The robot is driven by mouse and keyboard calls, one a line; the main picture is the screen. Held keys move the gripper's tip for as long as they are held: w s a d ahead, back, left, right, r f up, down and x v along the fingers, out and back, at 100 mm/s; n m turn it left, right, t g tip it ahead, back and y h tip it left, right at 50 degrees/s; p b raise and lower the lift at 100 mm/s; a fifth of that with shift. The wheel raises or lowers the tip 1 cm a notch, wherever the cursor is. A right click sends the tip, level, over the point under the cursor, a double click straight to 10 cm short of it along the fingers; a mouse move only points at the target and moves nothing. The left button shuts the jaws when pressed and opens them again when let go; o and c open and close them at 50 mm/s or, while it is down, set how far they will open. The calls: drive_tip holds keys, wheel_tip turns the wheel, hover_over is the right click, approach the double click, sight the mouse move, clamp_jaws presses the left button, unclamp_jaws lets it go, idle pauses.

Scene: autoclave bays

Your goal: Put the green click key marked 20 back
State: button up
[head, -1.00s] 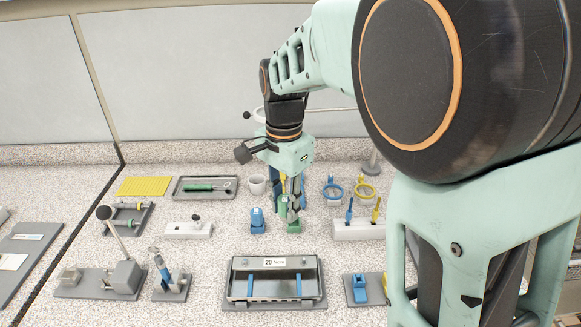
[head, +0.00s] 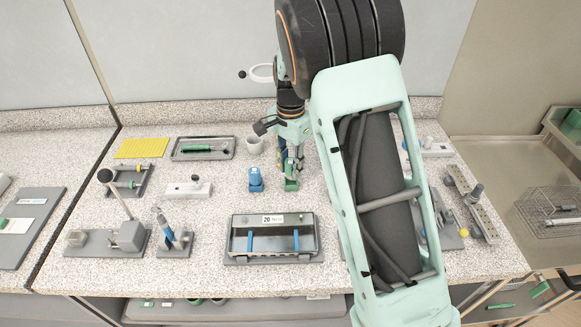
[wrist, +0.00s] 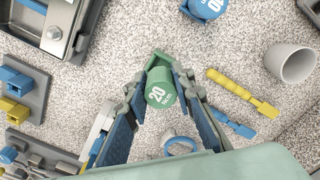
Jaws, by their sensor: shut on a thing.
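The green click key marked 20 (wrist: 160,92) is between the fingers of my gripper (wrist: 163,78) in the wrist view, its number facing the camera. My gripper is shut on it. In the head view the green key (head: 291,184) shows below my gripper (head: 290,170), low at the bench; I cannot tell whether it touches the surface. A grey tray (head: 272,260) with a label reading 20 and two blue bars inside stands in front, nearer the head camera. A blue key (head: 255,180) stands just left of the green one, and also shows in the wrist view (wrist: 207,8).
A white cup (head: 254,146) stands behind the keys. A grey tray with a green-handled tool (head: 203,148), a yellow mat (head: 142,148) and clamp fixtures (head: 122,237) fill the left. My arm hides part of the right bench. Bare bench lies between keys and labelled tray.

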sight(291, 161)
drive_tip(key=shift+f, duration=0.4)
drive_tip(key=shift+f+b, duration=0.35)
drive_tip(key=shift+f, duration=0.25)
drive_tip(key=o, duration=0.9)
drive_tip(key=shift+o, duration=0.2)
wheel_tip(291, 161, up, 13)
drive_tip(key=shift+r, duration=0.15)
